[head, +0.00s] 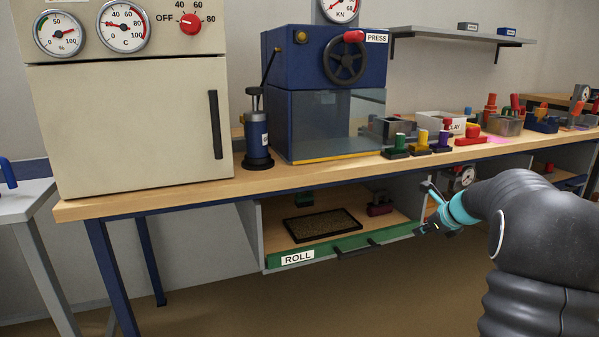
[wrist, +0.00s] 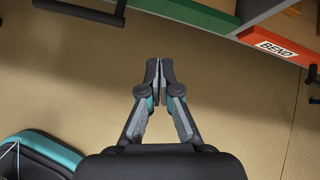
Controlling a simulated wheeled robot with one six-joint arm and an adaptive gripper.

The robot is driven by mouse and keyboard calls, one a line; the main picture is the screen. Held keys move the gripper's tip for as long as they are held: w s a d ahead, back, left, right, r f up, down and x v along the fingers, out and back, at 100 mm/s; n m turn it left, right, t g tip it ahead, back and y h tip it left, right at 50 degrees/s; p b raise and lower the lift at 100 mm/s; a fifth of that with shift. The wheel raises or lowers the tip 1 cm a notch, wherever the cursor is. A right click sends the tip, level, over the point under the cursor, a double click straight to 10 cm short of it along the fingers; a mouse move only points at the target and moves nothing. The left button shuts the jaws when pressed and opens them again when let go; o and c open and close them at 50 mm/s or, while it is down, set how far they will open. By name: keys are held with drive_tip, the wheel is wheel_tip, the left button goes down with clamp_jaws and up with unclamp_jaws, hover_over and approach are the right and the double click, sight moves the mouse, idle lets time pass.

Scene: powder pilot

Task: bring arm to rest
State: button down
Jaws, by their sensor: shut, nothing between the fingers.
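My gripper (wrist: 159,72) is shut and empty in the wrist view, its two fingertips together above the brown floor. In the head view my dark arm comes in from the right, and my gripper (head: 427,229) is small and partly hidden in front of the workbench, close to the right end of the ROLL drawer. The green-fronted ROLL drawer (head: 330,252) is pulled out and holds a dark tray (head: 322,225).
The wooden bench (head: 190,188) carries a beige oven (head: 130,130), a blue press (head: 325,60), a hand pump (head: 257,140) and several coloured tools. A shelf (head: 460,42) hangs on the wall. A grey side table (head: 20,196) stands at the left. The floor before the bench is clear.

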drive_tip(key=s+a+f+n+g, duration=0.2)
drive_tip(key=s+n, duration=0.3)
drive_tip(key=s, duration=0.1)
drive_tip(key=s+a+f+n+g, duration=0.1)
drive_tip(key=s+a+f+n, duration=0.15)
drive_tip(key=s+n, duration=0.3)
drive_tip(key=s+a+r+n+h, duration=0.1)
drive_tip(key=s+a+r+n, duration=0.2)
drive_tip(key=s, duration=0.6)
drive_tip(key=s+a+r+n+h+p, duration=0.1)
drive_tip(key=s+a+r+n, duration=0.1)
drive_tip(key=s+a+n, duration=0.6)
drive_tip(key=s+a+r+n, duration=0.3)
drive_tip(key=s+a+n, duration=0.2)
drive_tip(key=s, duration=0.7)
drive_tip(key=shift+s+a+r+n+h+p, duration=0.15)
drive_tip(key=shift+a+r+n+h+p, duration=0.2)
drive_tip(key=shift+n, duration=0.7)
